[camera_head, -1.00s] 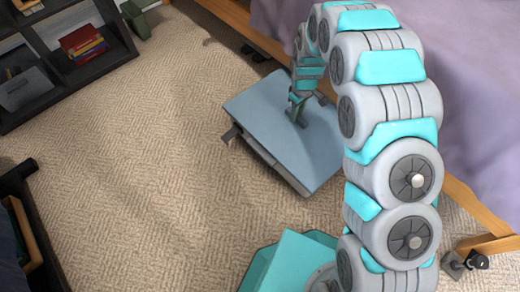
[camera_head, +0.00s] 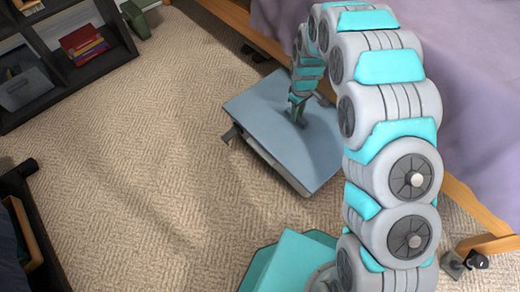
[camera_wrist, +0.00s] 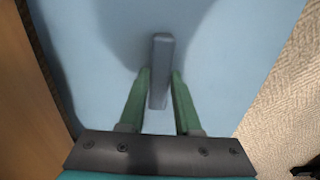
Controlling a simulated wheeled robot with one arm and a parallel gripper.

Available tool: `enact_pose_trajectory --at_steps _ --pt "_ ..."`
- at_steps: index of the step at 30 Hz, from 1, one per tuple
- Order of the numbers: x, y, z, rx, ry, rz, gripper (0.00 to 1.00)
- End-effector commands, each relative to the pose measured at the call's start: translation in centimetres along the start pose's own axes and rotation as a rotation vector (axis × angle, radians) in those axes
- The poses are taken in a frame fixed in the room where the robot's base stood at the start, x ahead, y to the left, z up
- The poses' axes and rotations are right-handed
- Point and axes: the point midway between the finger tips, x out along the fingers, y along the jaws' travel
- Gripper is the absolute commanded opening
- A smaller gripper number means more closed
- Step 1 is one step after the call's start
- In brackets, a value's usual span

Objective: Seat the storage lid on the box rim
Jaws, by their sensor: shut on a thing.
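The storage lid (camera_head: 275,118) is a flat blue-grey panel above the floor, near the bed's edge in the head view. It also fills most of the wrist view (camera_wrist: 95,50). A bar-like grey handle (camera_wrist: 160,70) stands up from it. My gripper (camera_head: 297,118) is shut on this handle, with one green finger on each side in the wrist view (camera_wrist: 162,78). The box (camera_head: 262,152) is under the lid and mostly hidden; its pale side and a dark clip show along the lower left edge. I cannot tell whether the lid touches the rim all round.
The bed (camera_head: 400,40) with its wooden frame (camera_head: 240,28) is close behind and right of the box. A dark shelf (camera_head: 70,70) with books and a grey bin stands upper left. Dark furniture (camera_head: 25,220) is at the lower left. Carpet (camera_head: 140,150) left of the box is clear.

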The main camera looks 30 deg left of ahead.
Motion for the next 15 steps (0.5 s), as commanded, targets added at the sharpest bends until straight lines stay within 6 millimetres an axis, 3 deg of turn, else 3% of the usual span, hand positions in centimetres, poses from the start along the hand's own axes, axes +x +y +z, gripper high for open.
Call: enact_pose_trajectory --at_steps 15 --pt "0.58 0.00 0.00 0.000 0.000 0.000 0.00"
